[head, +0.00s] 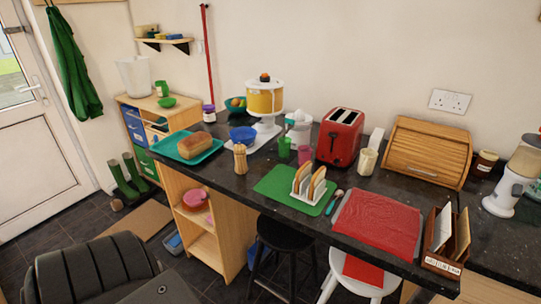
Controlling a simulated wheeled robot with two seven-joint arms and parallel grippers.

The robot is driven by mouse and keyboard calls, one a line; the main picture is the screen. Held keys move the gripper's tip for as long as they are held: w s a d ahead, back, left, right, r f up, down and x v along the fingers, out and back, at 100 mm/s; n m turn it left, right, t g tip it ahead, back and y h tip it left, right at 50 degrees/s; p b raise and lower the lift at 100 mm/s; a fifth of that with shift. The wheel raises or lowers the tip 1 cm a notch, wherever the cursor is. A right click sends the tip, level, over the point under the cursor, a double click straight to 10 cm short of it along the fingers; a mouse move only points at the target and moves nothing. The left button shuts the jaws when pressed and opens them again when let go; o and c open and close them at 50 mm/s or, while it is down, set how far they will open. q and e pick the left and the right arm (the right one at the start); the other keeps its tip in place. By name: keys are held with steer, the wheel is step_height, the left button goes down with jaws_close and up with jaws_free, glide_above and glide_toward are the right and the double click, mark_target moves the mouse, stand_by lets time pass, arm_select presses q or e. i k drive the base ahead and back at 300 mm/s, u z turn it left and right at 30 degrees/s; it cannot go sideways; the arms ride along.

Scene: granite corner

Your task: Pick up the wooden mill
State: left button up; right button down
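The wooden mill (240,159) is a small, light-brown, upright piece with a narrowed middle. It stands on the front part of the dark granite counter (222,183), left of the green mat and right of the teal tray. Nothing hides it, and there is a little bare counter around it. Neither my left nor my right gripper is in the head view, so nothing is seen touching the mill.
A teal tray (170,158) with a bread loaf (198,145) lies left of the mill. A blue bowl (243,136) and a yellow-and-white appliance (265,101) stand behind. A green mat (268,184) with a toast rack is to the right. A black padded chair (92,268) fills the lower left.

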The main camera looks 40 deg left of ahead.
mark_target(241, 168)
steer(key=u, duration=0.2)
steer(key=i, duration=0.55)
steer(key=u, duration=0.55)
